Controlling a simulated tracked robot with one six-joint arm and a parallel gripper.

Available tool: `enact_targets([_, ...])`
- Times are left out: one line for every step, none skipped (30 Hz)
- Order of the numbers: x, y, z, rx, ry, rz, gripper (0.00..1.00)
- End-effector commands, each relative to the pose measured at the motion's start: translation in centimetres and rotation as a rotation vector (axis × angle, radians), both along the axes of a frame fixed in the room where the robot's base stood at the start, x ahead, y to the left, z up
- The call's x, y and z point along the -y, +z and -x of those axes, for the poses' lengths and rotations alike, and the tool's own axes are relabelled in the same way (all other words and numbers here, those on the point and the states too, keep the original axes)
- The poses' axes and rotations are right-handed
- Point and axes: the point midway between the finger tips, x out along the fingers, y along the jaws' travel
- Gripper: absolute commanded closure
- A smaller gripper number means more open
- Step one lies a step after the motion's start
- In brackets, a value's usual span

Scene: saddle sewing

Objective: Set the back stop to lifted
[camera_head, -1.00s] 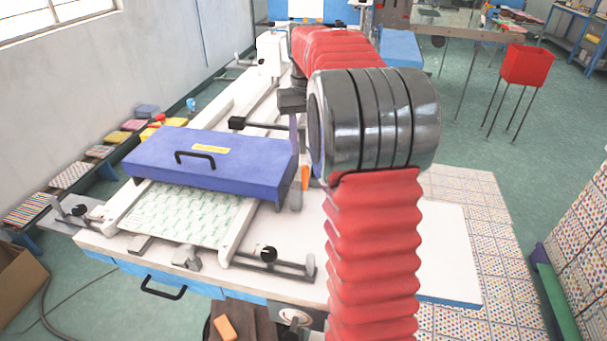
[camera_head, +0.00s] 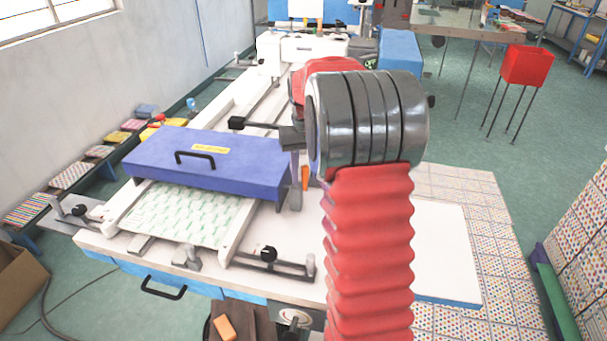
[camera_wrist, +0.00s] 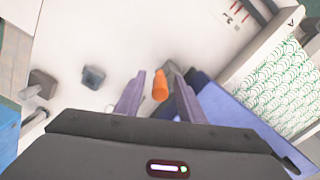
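An orange handle tip (camera_head: 305,178) stands upright at the right end of the blue-purple clamp box (camera_head: 215,165), beside a grey post (camera_head: 296,195). No part is labelled as the back stop; I cannot tell for sure whether this handle belongs to it. In the wrist view, my gripper (camera_wrist: 160,80) has its two purple fingers apart, with the orange handle (camera_wrist: 160,88) between them and a gap showing on both sides. In the head view, my arm hides most of the gripper.
A black-knobbed rod (camera_head: 237,123) sticks out left behind the box. A patterned green-white sheet (camera_head: 185,213) lies under the box between white rails. Another black knob (camera_head: 268,254) sits at the front. The white tabletop (camera_head: 445,250) is bare on the right.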

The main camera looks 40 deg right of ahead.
Motion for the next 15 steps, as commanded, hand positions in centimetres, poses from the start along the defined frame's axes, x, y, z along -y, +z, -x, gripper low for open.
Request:
enact_targets([-0.01, 0.02, -0.01, 0.000, 0.000, 0.000, 0.64])
enact_targets([-0.01, 0.02, -0.01, 0.000, 0.000, 0.000, 0.66])
enact_targets([-0.01, 0.03, -0.01, 0.000, 0.000, 0.000, 0.68])
enact_targets([-0.01, 0.03, -0.01, 0.000, 0.000, 0.000, 0.71])
enact_targets([-0.01, 0.04, -0.01, 0.000, 0.000, 0.000, 0.73])
enact_targets([-0.01, 0.04, -0.01, 0.000, 0.000, 0.000, 0.75])
enact_targets([-0.01, 0.04, -0.01, 0.000, 0.000, 0.000, 0.78])
enact_targets([-0.01, 0.05, -0.01, 0.000, 0.000, 0.000, 0.80])
enact_targets([-0.01, 0.05, -0.03, 0.001, 0.000, 0.000, 0.82])
enact_targets([-0.01, 0.05, -0.03, 0.001, 0.000, 0.000, 0.85])
enact_targets([-0.01, 0.05, -0.03, 0.001, 0.000, 0.000, 0.87])
enact_targets([-0.01, 0.05, -0.03, 0.001, 0.000, 0.000, 0.90])
enact_targets([-0.01, 0.05, -0.03, 0.001, 0.000, 0.000, 0.92])
enact_targets([-0.01, 0.06, -0.03, 0.001, 0.000, 0.000, 0.94])
enact_targets([-0.01, 0.06, -0.03, 0.001, 0.000, 0.000, 0.97])
